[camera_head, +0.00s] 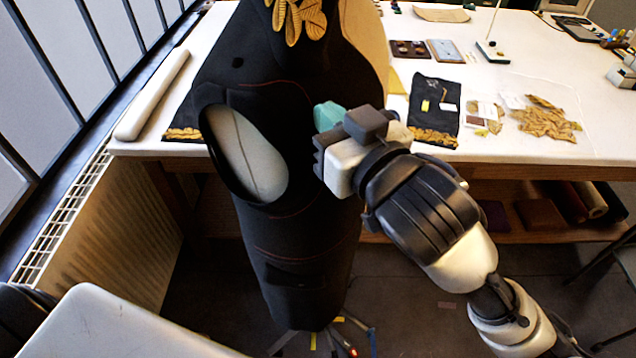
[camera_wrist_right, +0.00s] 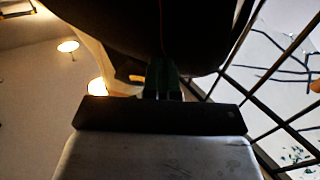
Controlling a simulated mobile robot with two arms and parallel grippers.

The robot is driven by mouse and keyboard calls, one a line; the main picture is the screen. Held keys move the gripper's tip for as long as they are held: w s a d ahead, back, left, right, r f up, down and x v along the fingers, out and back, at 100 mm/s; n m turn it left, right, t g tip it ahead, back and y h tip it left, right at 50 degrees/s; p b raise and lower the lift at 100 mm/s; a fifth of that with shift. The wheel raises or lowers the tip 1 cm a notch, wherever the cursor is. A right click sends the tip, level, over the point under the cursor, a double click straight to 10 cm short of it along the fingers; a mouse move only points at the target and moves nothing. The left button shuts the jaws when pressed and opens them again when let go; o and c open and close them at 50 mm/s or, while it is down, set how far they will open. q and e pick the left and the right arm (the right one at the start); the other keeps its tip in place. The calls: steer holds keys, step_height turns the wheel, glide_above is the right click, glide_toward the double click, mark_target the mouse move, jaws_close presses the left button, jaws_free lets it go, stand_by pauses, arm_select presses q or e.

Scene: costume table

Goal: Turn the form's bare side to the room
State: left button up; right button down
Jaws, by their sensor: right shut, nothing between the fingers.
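The dress form (camera_head: 295,225) stands upright in front of the table, wearing a black garment with red seam lines and gold leaf trim at the top. A large oval opening on its left side shows a pale grey surface (camera_head: 250,155). A tan area (camera_head: 366,35) shows along its upper right edge. My right gripper (camera_head: 325,117), with teal fingers, is shut and empty at the form's right side; whether it touches cannot be told. In the right wrist view, the fingers (camera_wrist_right: 162,80) lie just under the dark form (camera_wrist_right: 150,25). My left gripper is not in view.
The white-topped table (camera_head: 520,75) behind holds a black cloth with gold trim (camera_head: 435,110), gold leaf pieces (camera_head: 547,122) and a pale roll (camera_head: 152,95). A radiator (camera_head: 100,225) and windows stand at left. The form's stand legs (camera_head: 345,335) spread on the floor.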

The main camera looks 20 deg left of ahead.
mark_target(276, 122)
steer(key=shift+s+a, duration=0.2)
steer(key=shift+a, duration=0.3)
steer(key=shift+s+a, duration=0.2)
steer(key=shift+a, duration=0.25)
steer(key=shift+d, duration=0.1)
steer(key=a, duration=0.2)
steer(key=s+a, duration=0.1)
steer(key=a, duration=0.1)
steer(key=shift+s+a+r, duration=0.1)
steer(key=shift+s+a, duration=0.05)
steer(key=shift+a, duration=0.35)
steer(key=shift+d, duration=0.1)
